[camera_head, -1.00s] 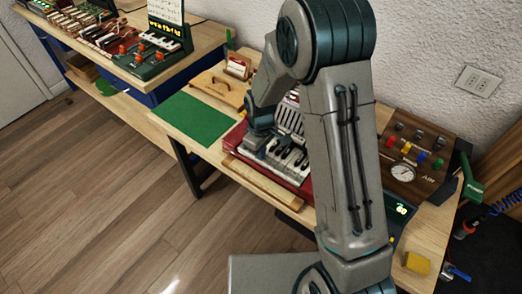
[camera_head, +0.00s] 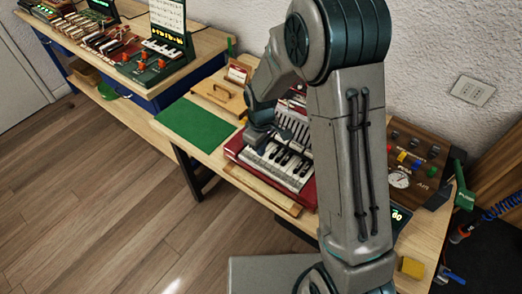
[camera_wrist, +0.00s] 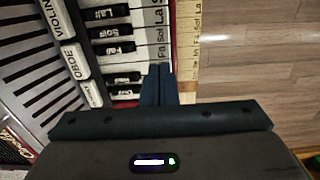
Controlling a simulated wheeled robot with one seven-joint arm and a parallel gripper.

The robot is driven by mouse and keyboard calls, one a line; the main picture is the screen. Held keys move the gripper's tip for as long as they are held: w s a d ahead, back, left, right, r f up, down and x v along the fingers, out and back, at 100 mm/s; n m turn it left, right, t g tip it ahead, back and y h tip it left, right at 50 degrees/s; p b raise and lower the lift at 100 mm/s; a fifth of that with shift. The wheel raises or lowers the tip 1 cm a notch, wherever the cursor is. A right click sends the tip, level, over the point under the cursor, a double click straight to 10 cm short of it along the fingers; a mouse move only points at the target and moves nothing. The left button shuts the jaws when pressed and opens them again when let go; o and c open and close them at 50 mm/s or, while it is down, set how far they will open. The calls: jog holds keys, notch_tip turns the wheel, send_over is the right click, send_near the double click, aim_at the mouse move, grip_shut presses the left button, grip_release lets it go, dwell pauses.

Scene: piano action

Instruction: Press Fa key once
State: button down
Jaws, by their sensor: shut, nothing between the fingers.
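The red keyboard instrument (camera_head: 305,197) lies on the wooden bench, with white and black keys. In the wrist view the white Fa key (camera_wrist: 158,52) carries its label, beside the Sol and La keys. My gripper (camera_wrist: 160,70) is shut and empty. Its fingertips appear at the label end of the Fa key, just below the printed letters. I cannot tell whether they touch it. In the head view my gripper (camera_head: 257,140) is over the left end of the keyboard, partly hidden by its own wrist.
Register tabs marked Violin and Oboe (camera_wrist: 76,60) lie left of the keys. A wooden labelled strip (camera_wrist: 187,45) borders the key ends. A green mat (camera_head: 197,123) lies left of the instrument. A control box with a gauge (camera_head: 412,165) stands right.

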notch_tip(320, 180, up, 10)
jog(key=b, duration=0.1)
jog(key=shift+b, duration=0.3)
jog(key=shift+f, duration=0.15)
dwell(0.4)
jog(key=s+d+r+m+t, duration=0.1)
jog(key=s+d+r+m, duration=0.3)
jog(key=s, duration=0.5)
jog(key=s+d+r+m+t, duration=0.2)
jog(key=s+d+r+m, duration=0.3)
jog(key=s+d, duration=0.4)
jog(key=shift+s+d+r+m, duration=0.25)
jog(key=shift+s+r+m, duration=0.05)
jog(key=shift+s+m, duration=0.45)
